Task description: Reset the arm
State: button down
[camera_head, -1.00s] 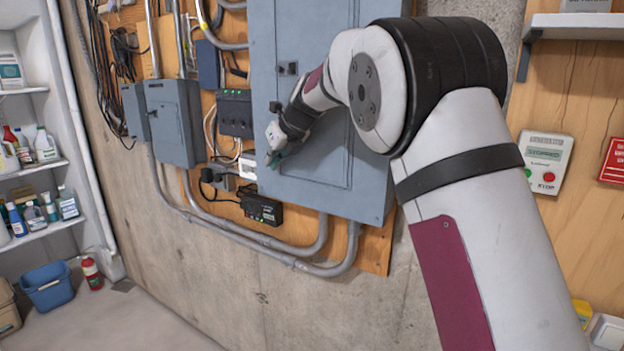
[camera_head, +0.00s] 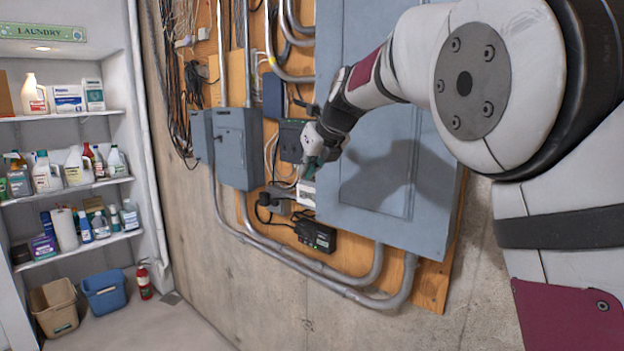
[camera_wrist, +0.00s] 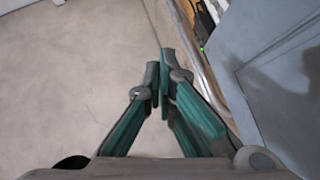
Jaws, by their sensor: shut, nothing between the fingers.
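My gripper (camera_head: 311,172) shows small in the head view, in front of the left edge of the large grey electrical panel (camera_head: 385,217). In the wrist view, my gripper (camera_wrist: 160,82) has its green-sided fingers together with nothing between them. The fingers point over the pale floor, with the panel (camera_wrist: 285,80) close on the right. My arm is bent and spans the right side of the head view. It hides part of the panel. Whether the gripper touches anything on the wall cannot be told from the head view.
A smaller grey box (camera_head: 237,150), a black device (camera_head: 316,236) and grey conduits (camera_head: 290,262) are on the wall left of the panel. Shelves (camera_head: 75,187) with bottles stand at the left. A blue bin (camera_head: 104,293) and a red extinguisher (camera_head: 144,283) sit below.

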jog(key=s+d+n+g+h, duration=0.1)
jog(key=s+d+n, duration=0.5)
jog(key=s, duration=0.5)
jog(key=s+d+n, duration=0.4)
jog(key=s+n, duration=0.4)
jog(key=s, duration=0.3)
jog(key=s+d+f+n+h, duration=0.1)
jog(key=s+d+f+n, duration=0.1)
jog(key=s+n, duration=0.3)
jog(key=s+d+f+n+g+h, duration=0.1)
jog(key=s+f+n, duration=0.4)
jog(key=s, duration=0.5)
jog(key=s+d+f+n+h, duration=0.1)
jog(key=s+d+f+n, duration=0.1)
jog(key=s+n, duration=0.4)
jog(key=shift+s+d+f+n, duration=0.3)
jog(key=shift+s+f+n, duration=0.1)
jog(key=shift+s+f, duration=0.3)
